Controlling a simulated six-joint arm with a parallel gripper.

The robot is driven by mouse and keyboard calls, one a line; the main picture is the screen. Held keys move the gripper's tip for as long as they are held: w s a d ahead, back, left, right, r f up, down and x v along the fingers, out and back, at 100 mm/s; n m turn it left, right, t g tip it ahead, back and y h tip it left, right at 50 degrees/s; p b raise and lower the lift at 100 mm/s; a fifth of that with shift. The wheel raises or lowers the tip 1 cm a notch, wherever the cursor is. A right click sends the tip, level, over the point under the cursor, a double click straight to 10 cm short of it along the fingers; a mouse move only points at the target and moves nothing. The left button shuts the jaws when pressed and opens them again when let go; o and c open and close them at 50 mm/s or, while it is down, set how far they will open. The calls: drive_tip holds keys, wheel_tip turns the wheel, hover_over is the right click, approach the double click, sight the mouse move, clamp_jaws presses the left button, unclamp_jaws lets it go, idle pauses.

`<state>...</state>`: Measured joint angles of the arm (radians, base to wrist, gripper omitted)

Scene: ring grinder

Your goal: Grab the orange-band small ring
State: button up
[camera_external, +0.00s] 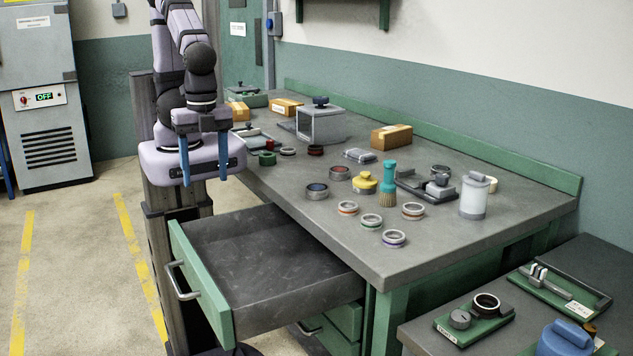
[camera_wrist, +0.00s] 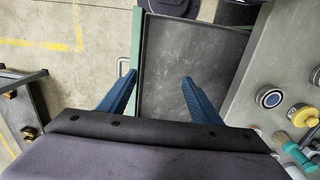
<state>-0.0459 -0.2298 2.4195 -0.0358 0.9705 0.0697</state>
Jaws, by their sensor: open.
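The small ring with an orange-looking band (camera_external: 348,208) lies flat on the workbench near its front edge, among other small rings. In the wrist view, silver rings show at the lower right edge, but I cannot tell which has the orange band. My gripper (camera_external: 205,180) is open and empty, its two blue fingers pointing down. It is far to the left of the ring, beside the bench. In the wrist view my gripper (camera_wrist: 160,78) has its fingers apart over the open drawer.
The open drawer (camera_external: 270,265) juts out below the bench (camera_external: 470,245). Near the ring are a purple-band ring (camera_external: 394,238), a green-handled brush (camera_external: 388,185), a yellow-topped piece (camera_external: 364,183) and a blue-centred ring (camera_external: 317,191). A white canister (camera_external: 474,196) stands further right.

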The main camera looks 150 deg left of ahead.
drive_tip(key=w+a+m+t+h+b, duration=0.3)
drive_tip(key=w+a+h+b, duration=0.4)
drive_tip(key=w+a, duration=0.8)
drive_tip(key=s+a+m+t+h+b, duration=0.1)
drive_tip(key=s+a+m+t+b, duration=0.2)
drive_tip(key=a, duration=0.7)
drive_tip(key=s+a+m+t+b, duration=0.2)
drive_tip(key=a+m+t+b, duration=0.1)
drive_tip(key=a, duration=0.7)
approach(347, 212)
drive_tip(key=shift+s+a+r, duration=0.2)
drive_tip(key=shift+s+a, duration=0.45)
drive_tip(key=shift+a, duration=0.15)
drive_tip(key=shift+f, duration=0.35)
drive_tip(key=shift+d+r+p+x, duration=0.15)
drive_tip(key=shift+p+x, duration=0.1)
drive_tip(key=shift+x, duration=0.85)
drive_tip(key=shift+d+r+p+x, duration=0.1)
drive_tip(key=shift+p+x, duration=0.2)
drive_tip(key=shift+x, duration=0.75)
drive_tip(key=shift+d+r+p+x, duration=0.15)
drive_tip(key=shift+p+x, duration=0.1)
drive_tip(key=shift+x, duration=0.85)
drive_tip(key=shift+w+d+f, duration=0.1)
drive_tip(key=shift+w+f, duration=0.15)
